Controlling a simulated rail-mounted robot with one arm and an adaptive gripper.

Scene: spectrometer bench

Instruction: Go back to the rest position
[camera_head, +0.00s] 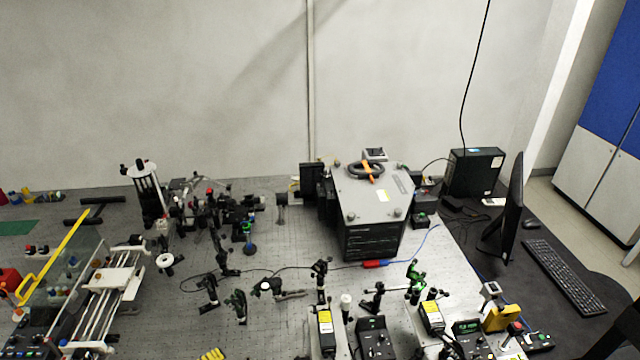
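My gripper does not show in the head camera view, so its opening and anything in it cannot be seen. The task names no object. The view looks over the spectrometer bench (290,330), a dark perforated optical table with instruments standing on it.
A large grey spectrometer box (375,200) stands at the back right. A monitor (508,210), a keyboard (563,275) and a black computer case (473,172) are further right. Small optic mounts (235,305) crowd the front. A rail stage (110,285) lies left. Some bare tabletop lies between.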

